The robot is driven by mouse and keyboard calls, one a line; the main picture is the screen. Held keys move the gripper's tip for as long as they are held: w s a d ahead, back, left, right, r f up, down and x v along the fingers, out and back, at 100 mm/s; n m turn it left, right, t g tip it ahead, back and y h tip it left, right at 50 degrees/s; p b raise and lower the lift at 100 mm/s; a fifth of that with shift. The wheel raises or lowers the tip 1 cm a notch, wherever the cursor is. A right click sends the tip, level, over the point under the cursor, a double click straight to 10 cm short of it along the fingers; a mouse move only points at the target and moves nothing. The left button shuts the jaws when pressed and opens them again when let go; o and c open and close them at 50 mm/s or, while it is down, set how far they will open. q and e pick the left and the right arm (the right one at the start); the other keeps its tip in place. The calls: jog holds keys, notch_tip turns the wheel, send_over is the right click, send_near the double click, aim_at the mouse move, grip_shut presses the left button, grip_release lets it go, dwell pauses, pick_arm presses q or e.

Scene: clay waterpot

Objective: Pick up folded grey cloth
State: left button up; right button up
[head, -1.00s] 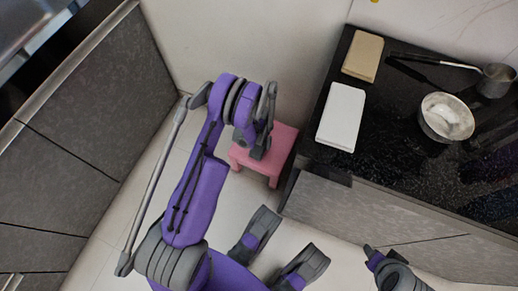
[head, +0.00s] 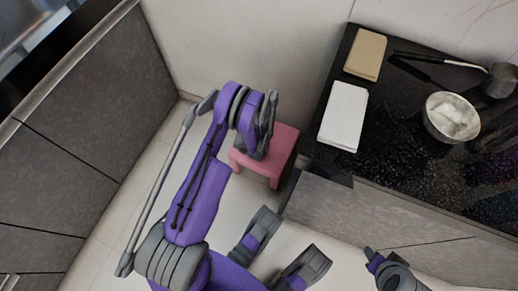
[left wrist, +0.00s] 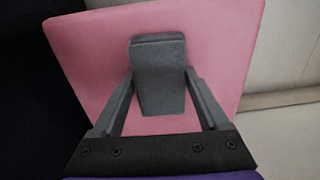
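A pink stool (head: 281,142) stands on the floor in the head view, left of the counter, and its top fills much of the left wrist view (left wrist: 95,45). The folded grey cloth (left wrist: 158,80) lies on it as a dark grey block. My left gripper (left wrist: 160,75) has one finger on each side of the cloth, and both fingertips appear to touch its edges. In the head view my left gripper (head: 258,145) is over the stool and hides most of the cloth.
The black counter (head: 400,135) on the right holds a tan block (head: 366,54), a white block (head: 344,116), a metal bowl (head: 451,117) and a long-handled metal pot (head: 499,80). Grey cabinets (head: 80,130) stand at the left. A pale wall is behind the stool.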

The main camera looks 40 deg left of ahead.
pick_arm(q)
jog(key=c, duration=0.4)
notch_tip(320, 180, up, 10)
jog(key=p, duration=0.2)
jog(key=shift+p, duration=0.4)
